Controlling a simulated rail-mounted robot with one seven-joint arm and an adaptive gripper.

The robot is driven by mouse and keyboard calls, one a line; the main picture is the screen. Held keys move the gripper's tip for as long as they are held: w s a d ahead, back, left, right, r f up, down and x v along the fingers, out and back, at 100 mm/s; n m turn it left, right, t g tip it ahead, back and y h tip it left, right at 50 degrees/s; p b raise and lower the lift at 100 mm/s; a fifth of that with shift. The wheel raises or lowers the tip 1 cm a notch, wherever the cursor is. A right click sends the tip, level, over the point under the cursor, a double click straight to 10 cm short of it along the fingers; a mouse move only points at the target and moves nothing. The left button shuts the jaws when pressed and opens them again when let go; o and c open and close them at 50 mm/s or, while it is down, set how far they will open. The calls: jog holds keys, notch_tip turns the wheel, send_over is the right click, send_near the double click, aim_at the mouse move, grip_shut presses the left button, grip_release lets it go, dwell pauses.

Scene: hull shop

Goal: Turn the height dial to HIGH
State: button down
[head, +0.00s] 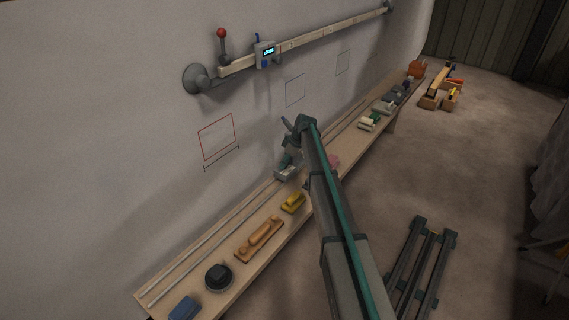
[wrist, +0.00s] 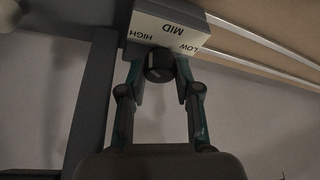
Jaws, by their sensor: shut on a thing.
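The height dial is a dark round knob (wrist: 159,66) on the face of a pale block (wrist: 170,28) marked LOW, MID and HIGH. The lettering appears upside down in the wrist view, with HIGH at the left, MID in the middle and LOW at the right. My gripper (wrist: 160,80) has one finger on each side of the knob and is shut on it. I cannot clearly tell which mark the knob points to. In the head view, my gripper (head: 288,158) is at a small grey box (head: 287,173) on the bench by the wall.
The long wooden bench (head: 170,270) also holds a black round object (head: 219,277), a wooden plane-like tool (head: 260,240), a yellow block (head: 293,203) and a blue block (head: 184,308). A wall rail (head: 330,36) carries a small display unit (head: 265,54). The floor at right has free room.

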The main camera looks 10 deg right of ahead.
dwell(0.4)
jog(key=c, duration=0.8)
grip_release()
